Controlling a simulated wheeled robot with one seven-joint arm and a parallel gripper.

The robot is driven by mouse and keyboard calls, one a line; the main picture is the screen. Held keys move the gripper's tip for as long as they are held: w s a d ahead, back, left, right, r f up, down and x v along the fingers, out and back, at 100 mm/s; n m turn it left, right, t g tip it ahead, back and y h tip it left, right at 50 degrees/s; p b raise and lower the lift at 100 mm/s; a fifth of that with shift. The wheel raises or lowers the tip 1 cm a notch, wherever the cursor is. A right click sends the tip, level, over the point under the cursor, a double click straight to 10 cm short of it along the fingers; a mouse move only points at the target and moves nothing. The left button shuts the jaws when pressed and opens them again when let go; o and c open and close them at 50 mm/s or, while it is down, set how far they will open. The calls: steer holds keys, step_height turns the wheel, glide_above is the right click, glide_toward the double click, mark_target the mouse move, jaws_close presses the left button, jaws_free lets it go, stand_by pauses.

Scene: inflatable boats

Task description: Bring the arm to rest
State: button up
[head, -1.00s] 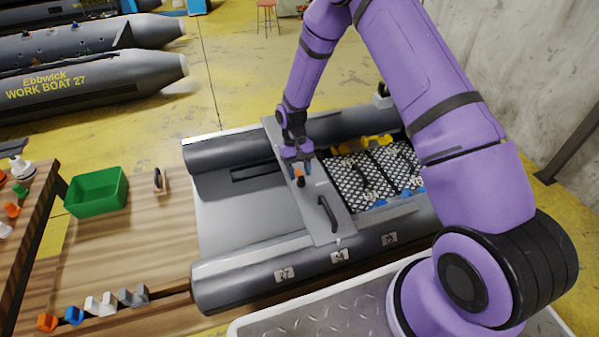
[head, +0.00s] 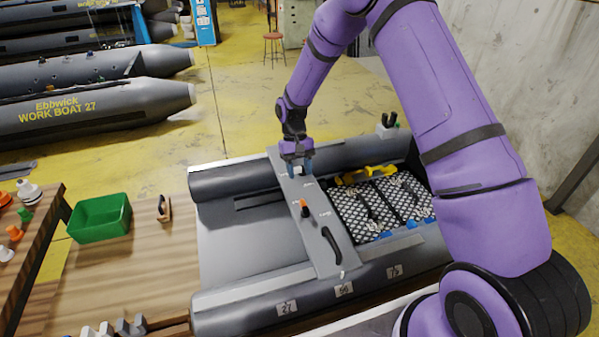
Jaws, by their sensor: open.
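My gripper (head: 301,170) is above the far end of the grey thwart board (head: 318,232) that lies across the small inflatable boat (head: 240,304). It points down and its two blue-grey fingers are apart. A small dark fitting (head: 303,172) shows between or just behind the fingers; I cannot tell whether they touch it. My purple arm reaches in from the right, bent above the boat. An orange-and-black knob (head: 304,207) stands on the board nearer to me, clear of the gripper. A black handle (head: 331,245) lies at the board's near end.
A green bin (head: 100,218) and a small brush-like item (head: 164,208) sit on the wooden bench at left. Black-and-white patterned panels (head: 378,207) and yellow parts (head: 366,174) lie inside the boat. Larger grey boats (head: 100,103) stand behind. Yellow floor beyond the boat is open.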

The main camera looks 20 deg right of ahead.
steer(key=s+d+r+t, duration=0.15)
steer(key=s+r, duration=0.25)
steer(key=r, duration=0.5)
steer(key=s+d+r+t, duration=0.1)
steer(key=s+d+r, duration=0.15)
steer(key=r, duration=0.65)
steer(key=s+d+r+t, duration=0.15)
steer(key=s+r, duration=0.35)
steer(key=r, duration=0.5)
steer(key=s+d+r+t, duration=0.1)
steer(key=s+r+t, duration=0.2)
steer(key=s, duration=0.8)
steer(key=s+d+r+t, duration=0.1)
steer(key=s+r, duration=0.5)
steer(key=s, duration=0.6)
steer(key=shift+s+d+t, duration=0.25)
steer(key=shift+d+t, duration=0.1)
steer(key=shift+t, duration=0.55)
